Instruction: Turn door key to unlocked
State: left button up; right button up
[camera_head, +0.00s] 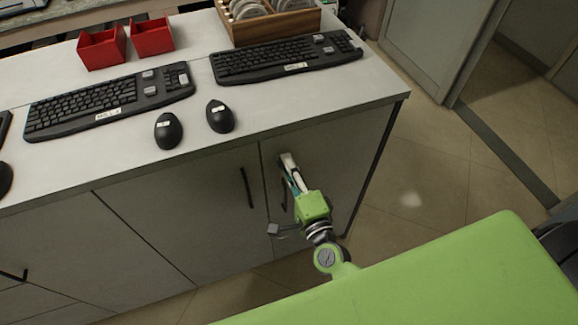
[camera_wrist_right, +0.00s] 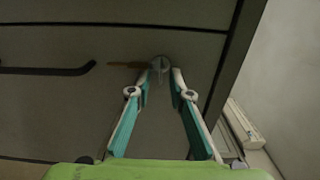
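In the right wrist view, a round grey lock with a key (camera_wrist_right: 160,66) shows on the grey cabinet door (camera_wrist_right: 95,110). A thin brownish piece (camera_wrist_right: 126,65) sticks out to its left; I cannot tell whether it belongs to the key. My right gripper (camera_wrist_right: 160,78) points at the lock, its teal-lined fingers partly spread. The fingertips are on either side of the key, with a small gap showing between them. In the head view my right gripper (camera_head: 288,165) is at the upper part of the right cabinet door and hides the lock. My left gripper is not in view.
Dark bar handles (camera_head: 247,187) are on the cabinet doors. The white countertop (camera_head: 290,112) above holds keyboards (camera_head: 285,58), mice (camera_head: 219,116), red boxes (camera_head: 151,37) and a wooden tray (camera_head: 274,29). Open floor (camera_head: 430,185) lies right of the cabinet.

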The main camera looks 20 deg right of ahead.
jog(key=s, duration=1.2)
jog(key=shift+d, duration=0.2)
